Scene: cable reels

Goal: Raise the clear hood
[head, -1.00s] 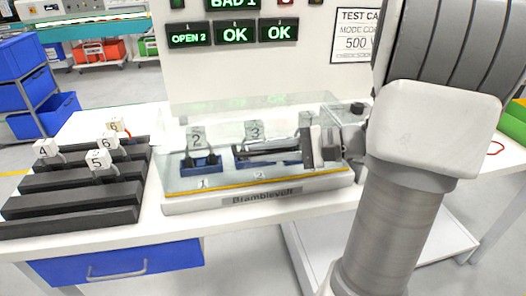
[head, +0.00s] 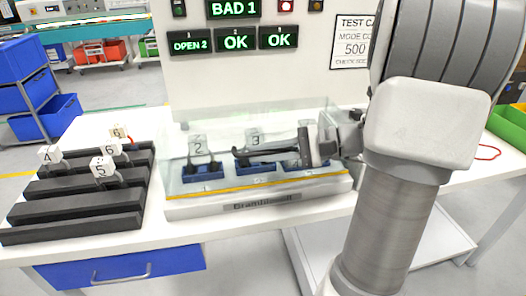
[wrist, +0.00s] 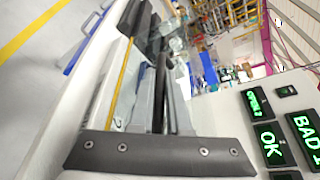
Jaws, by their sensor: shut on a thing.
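The clear hood (head: 215,166) covers the test fixture in the middle of the bench. It looks down or nearly down, with a yellow strip along its lower front edge. Inside stand blue sockets with blocks numbered 2 (head: 198,146) and 3 (head: 254,138). My gripper (head: 242,157) reaches in from the right, with its dark fingers lying across the hood's front. It also shows in the wrist view (wrist: 165,65), its fingers close together on part of the hood. The exact gripped part is hard to make out, and my arm hides the hood's right end.
A green bin (head: 510,122) stands far right. The bench's front strip is clear.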

